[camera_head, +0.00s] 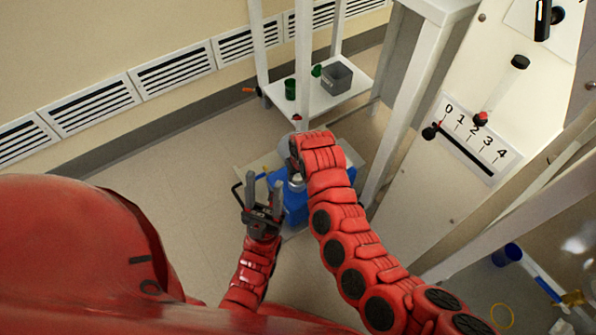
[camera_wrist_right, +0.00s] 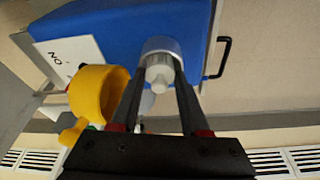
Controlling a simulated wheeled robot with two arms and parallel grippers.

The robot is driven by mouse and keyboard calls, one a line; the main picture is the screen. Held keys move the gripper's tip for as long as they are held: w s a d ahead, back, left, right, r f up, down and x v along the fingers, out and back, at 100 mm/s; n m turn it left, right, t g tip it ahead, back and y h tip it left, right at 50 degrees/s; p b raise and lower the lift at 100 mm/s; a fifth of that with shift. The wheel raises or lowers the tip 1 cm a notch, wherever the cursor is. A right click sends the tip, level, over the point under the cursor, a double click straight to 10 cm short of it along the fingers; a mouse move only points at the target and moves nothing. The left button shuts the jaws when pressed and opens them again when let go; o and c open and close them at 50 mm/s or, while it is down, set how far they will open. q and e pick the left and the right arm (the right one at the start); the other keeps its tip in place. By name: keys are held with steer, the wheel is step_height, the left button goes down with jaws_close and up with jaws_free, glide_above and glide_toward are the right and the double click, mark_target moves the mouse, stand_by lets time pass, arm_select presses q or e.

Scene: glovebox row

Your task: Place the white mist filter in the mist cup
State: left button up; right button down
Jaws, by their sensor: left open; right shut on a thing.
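My right gripper (camera_wrist_right: 162,72) is shut on a white cylindrical piece (camera_wrist_right: 158,76), which looks like the white mist filter. A silvery round rim (camera_wrist_right: 161,44) shows around or just behind its far end, against a blue body (camera_wrist_right: 120,32); I cannot tell whether the piece is inside the rim. Which thing is the mist cup is not clear. In the head view my right arm covers most of the right gripper, and a small pale rounded piece (camera_head: 296,183) shows above the blue body (camera_head: 322,203). My left gripper (camera_head: 262,183) is open and empty, left of the blue body.
A yellow cup-like part (camera_wrist_right: 94,92) is close left of my right fingers. A low white shelf (camera_head: 313,106) holds a grey bin (camera_head: 337,77) and a green cup (camera_head: 290,89). Floor at left is clear.

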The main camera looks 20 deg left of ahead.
steer(key=shift+c, duration=2)
jaws_free()
steer(key=shift+r, duration=0.3)
steer(key=p+v, duration=0.3)
steer(key=v, duration=0.9)
steer(key=shift+r+p, duration=0.3)
steer(key=shift+p, duration=0.05)
steer(key=shift+s+f, duration=0.1)
